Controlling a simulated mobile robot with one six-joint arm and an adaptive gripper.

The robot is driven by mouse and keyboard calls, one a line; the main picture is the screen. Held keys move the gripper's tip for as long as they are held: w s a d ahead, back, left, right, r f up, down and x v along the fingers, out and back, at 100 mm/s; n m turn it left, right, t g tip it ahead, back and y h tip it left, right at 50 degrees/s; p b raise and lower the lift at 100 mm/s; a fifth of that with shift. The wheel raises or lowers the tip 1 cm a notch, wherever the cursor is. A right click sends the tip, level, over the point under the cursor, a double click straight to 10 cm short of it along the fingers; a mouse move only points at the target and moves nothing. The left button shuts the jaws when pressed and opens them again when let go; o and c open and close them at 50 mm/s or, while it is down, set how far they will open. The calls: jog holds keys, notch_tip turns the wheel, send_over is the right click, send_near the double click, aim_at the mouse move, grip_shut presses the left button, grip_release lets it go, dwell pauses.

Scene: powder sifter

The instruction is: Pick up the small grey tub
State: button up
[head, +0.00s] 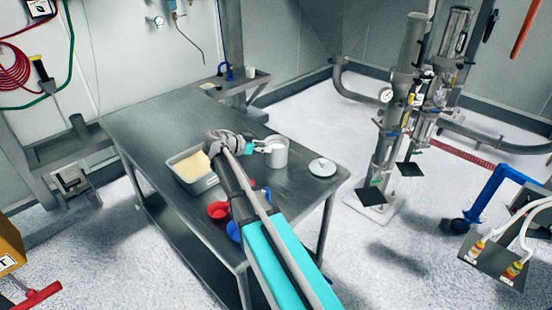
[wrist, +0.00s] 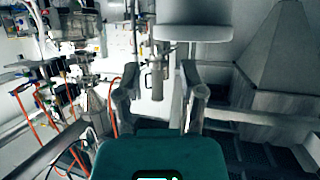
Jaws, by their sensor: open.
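A light grey cylindrical tub (head: 278,156) stands upright on the steel table, right of the table's middle. My gripper (head: 262,146) is at its left side, close to its upper part; whether they touch I cannot tell. In the wrist view, which looks upside down, a pale grey cylinder that appears to be the tub (wrist: 195,18) fills the top middle. The fingers of my gripper (wrist: 160,92) stand apart below it in that picture, with nothing held between them.
A grey tray (head: 205,184) of pale powder lies left of my gripper. Red (head: 217,210) and blue (head: 233,231) round items lie near the front edge. A round lid (head: 322,167) lies right of the tub. The steel table (head: 150,125) is clear at the back left.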

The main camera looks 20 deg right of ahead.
aim_at(277, 152)
jog(key=shift+b+x, duration=0.35)
jog(key=shift+x, duration=1.2)
jog(key=shift+s+b+x, duration=0.15)
jog(key=shift+b+x, duration=0.25)
jog(key=shift+x, duration=0.55)
jog(key=shift+s+b+x, duration=0.15)
jog(key=shift+b+x, duration=0.25)
jog(key=shift+x, duration=1.25)
jog(key=shift+r, duration=0.1)
grip_shut()
